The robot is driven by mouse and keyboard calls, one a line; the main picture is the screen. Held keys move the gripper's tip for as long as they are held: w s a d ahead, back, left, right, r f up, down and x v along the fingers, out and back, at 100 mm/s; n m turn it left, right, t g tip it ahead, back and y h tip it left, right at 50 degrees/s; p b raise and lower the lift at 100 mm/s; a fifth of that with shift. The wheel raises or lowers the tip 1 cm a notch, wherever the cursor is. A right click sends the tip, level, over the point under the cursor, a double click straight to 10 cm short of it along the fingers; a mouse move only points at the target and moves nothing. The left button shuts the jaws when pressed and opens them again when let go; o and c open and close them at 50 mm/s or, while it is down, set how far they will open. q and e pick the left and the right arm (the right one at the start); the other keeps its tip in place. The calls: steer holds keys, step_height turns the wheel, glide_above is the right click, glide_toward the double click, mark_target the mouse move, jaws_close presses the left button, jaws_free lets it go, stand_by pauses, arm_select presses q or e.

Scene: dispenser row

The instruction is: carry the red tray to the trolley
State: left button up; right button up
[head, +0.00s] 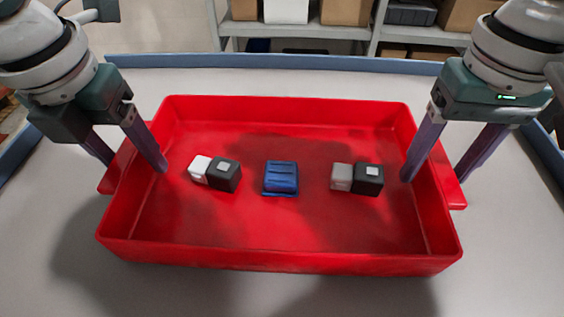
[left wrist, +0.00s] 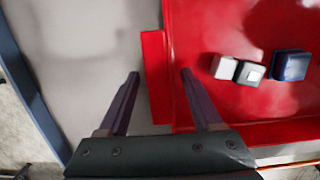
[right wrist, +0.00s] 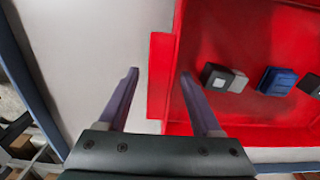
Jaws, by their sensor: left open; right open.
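The red tray (head: 280,262) stands on a pale grey surface in front of me. It holds a blue block (head: 281,178) in the middle, with a white and black block pair (head: 222,176) to its left and a grey and black pair (head: 368,180) to its right. My left gripper (head: 135,165) is open at the tray's left wall, one finger inside and one outside; the left wrist view shows the side handle (left wrist: 156,78) between the fingers. My right gripper (head: 432,178) is open likewise at the right wall, with the right handle (right wrist: 159,75) between its fingers. Whether the fingers touch the tray, I cannot tell.
The pale grey table top (head: 230,296) has a raised blue edge (head: 300,61) and is clear around the tray. Behind it stands a grey shelf (head: 300,31) with cardboard boxes (head: 348,11) and a white box (head: 286,10). I see no trolley that I can identify.

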steer(key=shift+r, duration=0.15)
arm_select(q)
step_height(320, 180, up, 12)
steer(key=s, duration=0.1)
steer(key=shift+s+f, duration=0.15)
steer(key=shift+s, duration=0.25)
arm_select(e)
step_height(320, 180, up, 12)
